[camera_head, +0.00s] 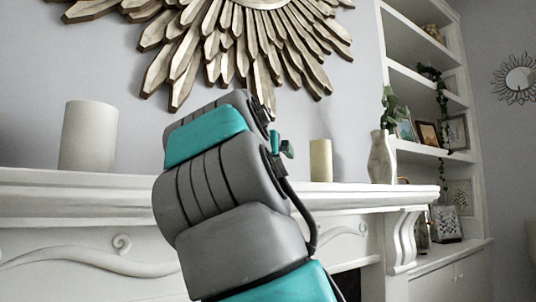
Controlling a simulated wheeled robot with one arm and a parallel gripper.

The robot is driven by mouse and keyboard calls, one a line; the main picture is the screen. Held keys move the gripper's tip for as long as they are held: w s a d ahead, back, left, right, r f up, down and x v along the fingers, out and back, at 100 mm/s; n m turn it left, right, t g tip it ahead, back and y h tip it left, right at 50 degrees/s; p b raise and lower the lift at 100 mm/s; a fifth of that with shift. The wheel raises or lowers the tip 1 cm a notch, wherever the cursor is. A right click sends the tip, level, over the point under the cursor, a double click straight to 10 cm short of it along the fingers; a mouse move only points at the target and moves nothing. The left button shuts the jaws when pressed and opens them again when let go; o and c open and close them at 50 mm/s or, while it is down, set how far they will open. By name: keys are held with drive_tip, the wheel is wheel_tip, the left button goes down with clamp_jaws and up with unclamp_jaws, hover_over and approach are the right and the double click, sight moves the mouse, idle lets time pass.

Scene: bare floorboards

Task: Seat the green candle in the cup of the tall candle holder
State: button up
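I cannot make out the green candle or the tall candle holder for certain. Small green pieces (286,149) show at the right edge of my arm's upper part; I cannot tell whether they belong to the arm or to something beyond it. My grey and teal arm fills the middle of the view and hides what lies behind it. My gripper's fingers are not visible, so what they hold does not show.
A white mantel (60,187) runs across behind my arm. On it stand a wide white pillar candle (90,136), a smaller cream one (320,161) and a white vase (382,158) with leaves. Shelves (420,90) stand at the right. No floor shows.

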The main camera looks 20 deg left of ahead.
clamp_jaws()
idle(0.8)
